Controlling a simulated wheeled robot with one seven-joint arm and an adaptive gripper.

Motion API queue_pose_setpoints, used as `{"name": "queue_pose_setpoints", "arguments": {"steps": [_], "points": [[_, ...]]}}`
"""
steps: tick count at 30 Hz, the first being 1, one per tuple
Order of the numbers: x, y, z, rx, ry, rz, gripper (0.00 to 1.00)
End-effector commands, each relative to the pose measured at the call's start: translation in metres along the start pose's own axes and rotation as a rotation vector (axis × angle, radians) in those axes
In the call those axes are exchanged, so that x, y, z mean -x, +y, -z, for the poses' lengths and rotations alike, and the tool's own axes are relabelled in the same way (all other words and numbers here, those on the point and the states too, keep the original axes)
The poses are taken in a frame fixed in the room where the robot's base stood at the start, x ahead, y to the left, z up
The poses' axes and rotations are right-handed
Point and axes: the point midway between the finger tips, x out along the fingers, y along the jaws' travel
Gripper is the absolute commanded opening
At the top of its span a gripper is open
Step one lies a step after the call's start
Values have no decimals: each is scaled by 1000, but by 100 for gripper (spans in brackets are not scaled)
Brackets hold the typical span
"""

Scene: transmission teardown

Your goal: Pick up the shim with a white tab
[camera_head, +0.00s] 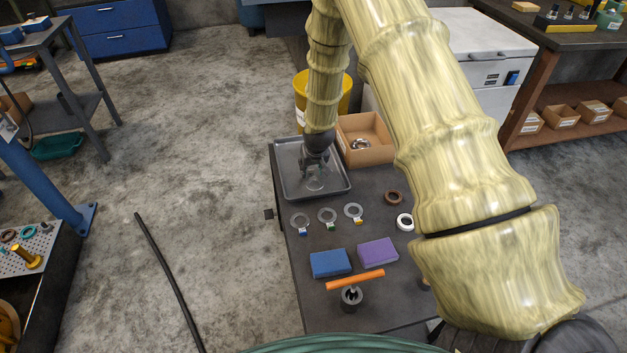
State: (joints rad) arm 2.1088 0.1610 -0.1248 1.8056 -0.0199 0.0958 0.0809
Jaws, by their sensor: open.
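My gripper (316,172) points down over the grey metal tray (287,190) at the back left of the dark table, and it is open. A pale ring-like piece (316,184) shows below the fingertips in the tray; it is too small and partly covered to tell whether it has a white tab, or whether the fingers touch it. Three grey ring shims lie in a row in front of the tray: one with a blue tab (300,220), one with a green tab (327,217) and one with a yellow tab (353,211). No white tab is clearly visible.
A cardboard box (366,139) with metal parts stands right of the tray. A brown ring (393,198), white ring (404,222), blue block (330,263), purple block (378,251) and orange-handled tool (355,280) lie nearer. A yellow bin (301,90) stands behind the table.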

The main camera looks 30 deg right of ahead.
Motion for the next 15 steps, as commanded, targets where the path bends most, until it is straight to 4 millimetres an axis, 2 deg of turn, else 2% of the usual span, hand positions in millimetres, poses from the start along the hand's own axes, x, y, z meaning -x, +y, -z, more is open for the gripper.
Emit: {"name": "queue_pose_setpoints", "arguments": {"steps": [3,10,11,15], "points": [[-9,0,0,0,0,0,43],[-10,0,0,0,0,0,43],[-11,0,0,0,0,0,39],[-11,0,-1,0,-1,0,14]]}}
